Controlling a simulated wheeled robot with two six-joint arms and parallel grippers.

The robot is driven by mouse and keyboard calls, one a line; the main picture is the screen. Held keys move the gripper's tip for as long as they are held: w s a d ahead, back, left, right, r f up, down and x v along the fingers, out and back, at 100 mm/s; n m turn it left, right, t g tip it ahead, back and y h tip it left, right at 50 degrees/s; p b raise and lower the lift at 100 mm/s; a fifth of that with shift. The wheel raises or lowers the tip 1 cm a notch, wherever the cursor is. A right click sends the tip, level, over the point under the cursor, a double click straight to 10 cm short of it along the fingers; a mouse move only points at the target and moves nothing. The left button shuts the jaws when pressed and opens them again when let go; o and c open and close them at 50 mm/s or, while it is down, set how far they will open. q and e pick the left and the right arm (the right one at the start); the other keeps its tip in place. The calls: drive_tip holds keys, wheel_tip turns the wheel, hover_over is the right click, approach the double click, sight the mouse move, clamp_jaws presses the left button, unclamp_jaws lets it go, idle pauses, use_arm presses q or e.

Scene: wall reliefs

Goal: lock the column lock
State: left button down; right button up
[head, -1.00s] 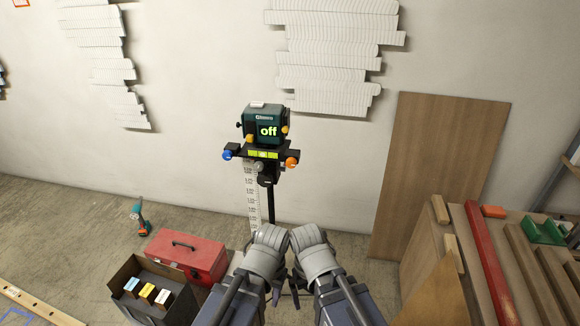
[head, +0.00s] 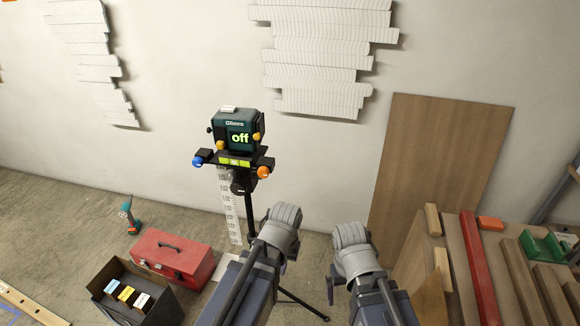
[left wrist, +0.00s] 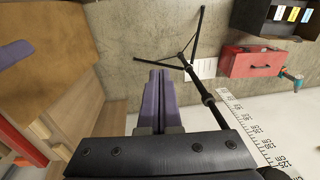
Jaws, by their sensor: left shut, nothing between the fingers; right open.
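The tripod column (head: 250,218) stands in front of the wall and carries the dark green laser device (head: 233,132), whose screen reads "off". In the left wrist view the dark column (left wrist: 222,116) runs down from the splayed tripod legs, with a thicker collar (left wrist: 208,99) on it. I cannot tell which part is the column lock. My left gripper (head: 292,268) is right of the column in the head view, apart from it; its fingers (left wrist: 162,78) are shut and empty in the left wrist view. My right gripper (head: 330,290) is farther right, open, its fingers mostly hidden by its wrist.
A white measuring staff (head: 229,205) stands just left of the column. A red toolbox (head: 172,257), a black open box (head: 105,285) and a drill (head: 130,215) are on the floor at left. Wooden boards (head: 455,255) crowd the right side.

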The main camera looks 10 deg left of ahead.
use_arm(q)
drive_tip(key=w+a+r+n+t+y, duration=0.1)
drive_tip(key=w+a+r+n+y, duration=0.15)
drive_tip(key=w+n, duration=0.35)
drive_tip(key=w+a+r+n+t+y, duration=0.1)
drive_tip(key=w+a+n+t+y, duration=0.1)
drive_tip(key=w+a+n, duration=0.3)
drive_tip(key=w+d+r+n+t+y, duration=0.2)
drive_tip(key=w+r+n, duration=0.3)
drive_tip(key=w+n, duration=0.1)
drive_tip(key=w+d+r+n+t+y, duration=0.2)
drive_tip(key=w+d+r+n+t, duration=0.1)
drive_tip(key=w+r+n, duration=0.2)
drive_tip(key=shift+w+d+n+t+y, duration=0.3)
drive_tip(key=shift+w+n, duration=0.3)
drive_tip(key=shift+w, duration=0.55)
use_arm(e)
drive_tip(key=shift+w+d, duration=0.2)
drive_tip(key=shift+d, duration=0.15)
use_arm(q)
drive_tip(key=shift+a, duration=0.1)
drive_tip(key=b+x, duration=0.3)
drive_tip(key=x, duration=0.7)
drive_tip(key=shift+b, duration=0.4)
use_arm(e)
drive_tip(key=shift+f, duration=1.9)
drive_tip(key=shift+r, duration=0.15)
